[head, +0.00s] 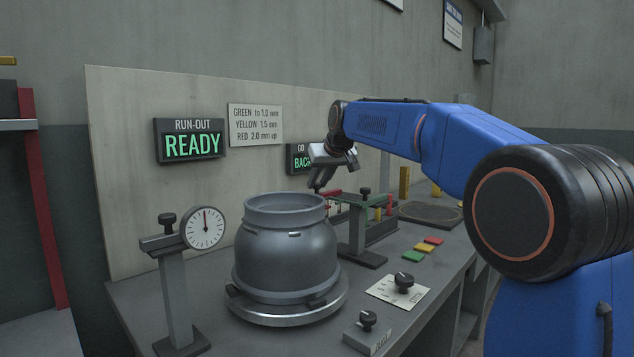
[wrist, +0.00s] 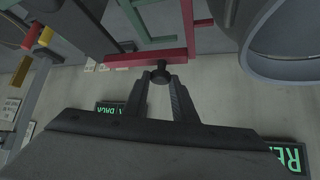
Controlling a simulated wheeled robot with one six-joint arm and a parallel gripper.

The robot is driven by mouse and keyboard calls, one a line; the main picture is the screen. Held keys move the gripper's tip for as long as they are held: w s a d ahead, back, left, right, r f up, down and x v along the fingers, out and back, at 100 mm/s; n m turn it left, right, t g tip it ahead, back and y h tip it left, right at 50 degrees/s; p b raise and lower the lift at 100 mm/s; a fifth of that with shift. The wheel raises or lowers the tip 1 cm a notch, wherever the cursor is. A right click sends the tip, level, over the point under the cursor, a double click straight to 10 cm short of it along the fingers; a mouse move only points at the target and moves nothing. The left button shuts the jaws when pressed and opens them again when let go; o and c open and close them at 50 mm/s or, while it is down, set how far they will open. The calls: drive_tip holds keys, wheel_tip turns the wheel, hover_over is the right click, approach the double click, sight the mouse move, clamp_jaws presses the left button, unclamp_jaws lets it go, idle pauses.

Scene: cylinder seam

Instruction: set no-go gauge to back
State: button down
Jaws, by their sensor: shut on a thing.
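My gripper (head: 318,187) is behind the cylinder's neck in the head view, pointing down. In the wrist view my gripper (wrist: 160,76) is shut on a small black knob (wrist: 160,70) at the edge of a red bar (wrist: 130,60), which looks like the no-go gauge. A red upright (wrist: 187,25) meets the bar's end, and a green frame (wrist: 155,44) lies beside it. In the head view the red part (head: 331,191) shows just beside the fingertips, at the end of the green-topped stand (head: 358,228). The lit sign reading BACK (head: 298,159) is partly hidden by my gripper.
The grey cylinder (head: 285,255) stands close in front of my gripper. A dial gauge (head: 203,228) on a post is at left, under the READY sign (head: 190,140). A knob plate (head: 398,290) and coloured blocks (head: 422,247) lie at right, with a dark round pad (head: 430,213) behind.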

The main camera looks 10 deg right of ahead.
drive_tip(key=w+d, duration=0.1)
drive_tip(key=d, duration=0.1)
drive_tip(key=w+d, duration=0.1)
drive_tip(key=shift+w+d+r, duration=0.1)
drive_tip(key=shift+w+d, duration=0.25)
drive_tip(key=c, duration=1.5)
unclamp_jaws()
drive_tip(key=shift+d, duration=0.15)
drive_tip(key=v, duration=1.7)
drive_tip(key=shift+s+r, duration=0.1)
drive_tip(key=shift+r, duration=0.05)
drive_tip(key=s+d+f+m+g, duration=0.1)
drive_tip(key=s+f, duration=1.3)
drive_tip(key=s+d+f+m+g+h, duration=0.1)
drive_tip(key=s+f, duration=1.4)
drive_tip(key=s+d+f+g+h, duration=0.1)
drive_tip(key=s+f+g, duration=0.1)
drive_tip(key=s+f, duration=1.2)
drive_tip(key=shift+s+d+f+m, duration=0.2)
drive_tip(key=shift+s+f+m, duration=0.2)
drive_tip(key=shift+s, duration=0.15)
